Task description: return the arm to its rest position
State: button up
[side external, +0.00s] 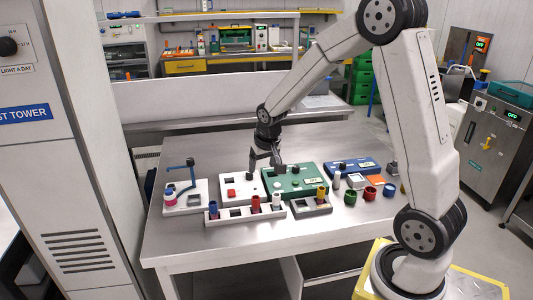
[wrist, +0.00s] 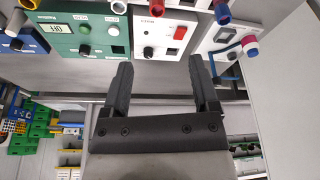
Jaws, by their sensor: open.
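My gripper (side external: 265,167) hangs from my arm over the table's work area, near the white box with a red switch (side external: 230,194) and the green box (side external: 312,186). Its two dark fingers are apart, with nothing visible between them. In the wrist view the open fingers (wrist: 160,62) point toward the white box (wrist: 147,51), with the green box (wrist: 67,45) to the left. I cannot tell whether a finger touches the white box. My arm is bent at the elbow and reaches left from its base on the right.
On the steel table (side external: 170,248) stand a white unit with a blue arm (side external: 189,163), a rack holding coloured tubes (side external: 222,217), a blue box (side external: 345,166) and several coloured cups at right. The front strip of table is clear. A tall grey cabinet (side external: 90,150) stands left.

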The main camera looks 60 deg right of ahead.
jog(key=s+a+f+n+y, duration=0.1)
jog(key=s+a+n, duration=0.4)
jog(key=s+a, duration=0.8)
jog(key=shift+s+a+f+n+y, duration=0.3)
jog(key=shift+a+f+n, duration=0.1)
jog(key=shift+a, duration=0.4)
